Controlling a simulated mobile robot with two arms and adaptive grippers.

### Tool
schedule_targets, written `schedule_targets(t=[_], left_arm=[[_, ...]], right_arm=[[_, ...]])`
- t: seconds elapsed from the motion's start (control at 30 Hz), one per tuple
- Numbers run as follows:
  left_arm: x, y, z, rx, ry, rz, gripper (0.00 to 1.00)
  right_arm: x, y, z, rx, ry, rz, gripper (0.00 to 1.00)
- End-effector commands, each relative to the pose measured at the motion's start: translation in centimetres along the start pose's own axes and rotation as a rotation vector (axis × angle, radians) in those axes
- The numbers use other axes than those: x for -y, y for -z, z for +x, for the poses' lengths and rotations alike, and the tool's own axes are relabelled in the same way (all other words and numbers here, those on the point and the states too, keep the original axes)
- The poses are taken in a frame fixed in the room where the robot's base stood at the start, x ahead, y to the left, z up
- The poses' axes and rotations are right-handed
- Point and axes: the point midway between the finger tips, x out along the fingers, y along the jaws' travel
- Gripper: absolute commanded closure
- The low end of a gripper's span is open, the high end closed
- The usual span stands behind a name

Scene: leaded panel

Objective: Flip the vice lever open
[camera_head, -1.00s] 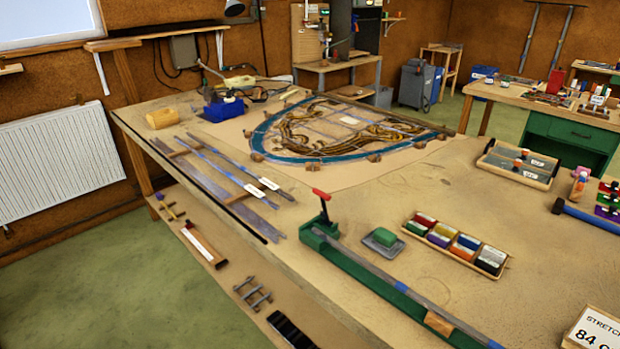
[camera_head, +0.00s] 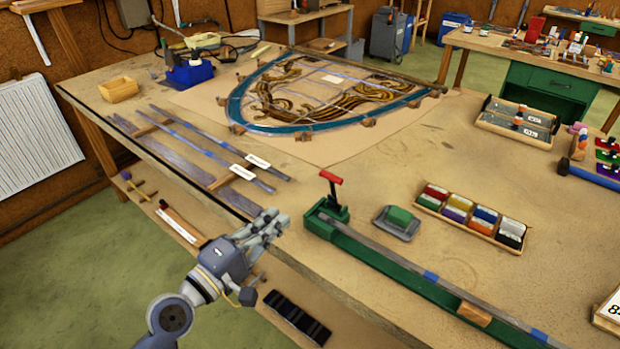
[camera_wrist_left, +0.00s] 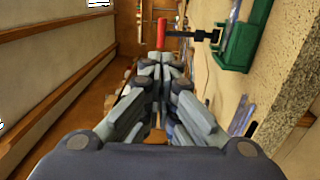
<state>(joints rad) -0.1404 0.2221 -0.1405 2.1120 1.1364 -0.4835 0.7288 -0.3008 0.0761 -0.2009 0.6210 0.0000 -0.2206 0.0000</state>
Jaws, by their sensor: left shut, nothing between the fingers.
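The vice lever (camera_head: 331,178) has a red handle and stands up at the far end of the long green vice (camera_head: 408,278) on the bench. A grey strip with blue bands lies along the vice. My left gripper (camera_head: 277,219) is shut and empty just off the bench's front edge, to the left of the lever and apart from it. In the left wrist view, the red handle (camera_wrist_left: 161,33) shows just beyond the closed fingertips (camera_wrist_left: 161,62), with the green vice end (camera_wrist_left: 241,42) to the right. My right gripper is not in view.
Left of the vice, metal strips (camera_head: 200,150) lie along the bench edge. A green block on a grey tray (camera_head: 396,223) and a box of coloured blocks (camera_head: 470,217) stand right of the lever. A leaded panel (camera_head: 320,95) lies behind.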

Motion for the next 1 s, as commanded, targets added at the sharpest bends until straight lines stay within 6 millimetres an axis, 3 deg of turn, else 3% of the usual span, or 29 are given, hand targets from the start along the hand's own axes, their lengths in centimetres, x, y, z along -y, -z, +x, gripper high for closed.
schedule_targets(t=[0.6, 0.8, 1.0], left_arm=[[-0.1, 0.0, 11.2, -0.001, 0.002, 0.001, 1.00], [0.0, 0.1, 13.0, -0.002, 0.002, 0.003, 1.00], [0.2, 0.1, 13.5, -0.002, 0.003, 0.003, 1.00]], right_arm=[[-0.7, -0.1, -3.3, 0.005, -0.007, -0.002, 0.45], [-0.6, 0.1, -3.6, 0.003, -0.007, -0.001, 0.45], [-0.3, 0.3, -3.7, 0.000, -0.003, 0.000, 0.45]])
